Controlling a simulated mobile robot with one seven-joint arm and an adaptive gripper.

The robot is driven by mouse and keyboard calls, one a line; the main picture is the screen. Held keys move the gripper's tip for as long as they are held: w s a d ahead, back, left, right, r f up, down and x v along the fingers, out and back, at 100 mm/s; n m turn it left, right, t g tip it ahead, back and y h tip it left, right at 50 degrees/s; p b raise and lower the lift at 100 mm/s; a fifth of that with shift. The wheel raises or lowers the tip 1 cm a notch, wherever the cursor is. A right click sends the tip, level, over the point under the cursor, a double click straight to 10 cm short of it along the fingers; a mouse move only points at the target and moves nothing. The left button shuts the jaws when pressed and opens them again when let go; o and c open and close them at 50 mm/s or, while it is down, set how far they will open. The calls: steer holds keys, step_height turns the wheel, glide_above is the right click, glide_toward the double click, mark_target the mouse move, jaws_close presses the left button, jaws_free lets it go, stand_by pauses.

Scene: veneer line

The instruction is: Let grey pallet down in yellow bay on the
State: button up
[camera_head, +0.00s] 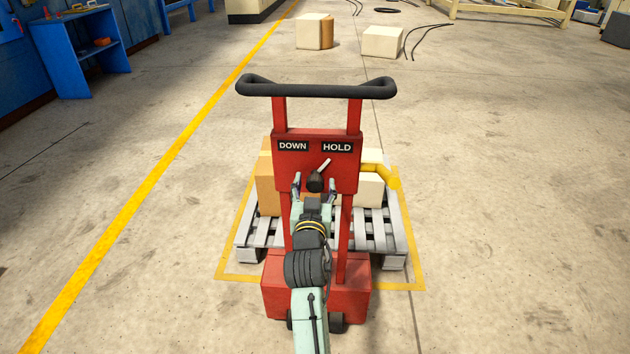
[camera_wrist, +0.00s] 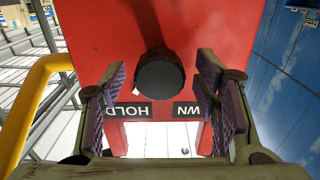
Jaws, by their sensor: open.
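A red pallet truck (camera_head: 315,290) with a black handlebar (camera_head: 316,90) stands at the grey slatted pallet (camera_head: 388,232). The pallet is within the yellow floor outline (camera_head: 412,262); I cannot tell its height off the floor. The truck's panel has a DOWN label (camera_head: 293,146) at left and a HOLD label (camera_head: 337,148) at right. Below them is a black knob (camera_head: 315,183) whose pale lever (camera_head: 323,166) points up right, towards HOLD. My gripper (camera_head: 314,186) is open in front of the panel. In the wrist view, the knob (camera_wrist: 160,76) is between my parted fingers (camera_wrist: 162,92).
A brown box (camera_head: 267,182) and a white box (camera_head: 370,190) are on the pallet. A yellow bar (camera_head: 382,174) sticks out right of the panel. A yellow floor line (camera_head: 150,198) runs at left. Two boxes (camera_head: 381,42) (camera_head: 312,32) stand farther back. Floor at right is clear.

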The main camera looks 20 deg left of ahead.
steer(key=shift+w+a, duration=0.15)
steer(key=shift+w, duration=0.4)
steer(key=c, duration=1.1)
steer(key=shift+c, duration=0.2)
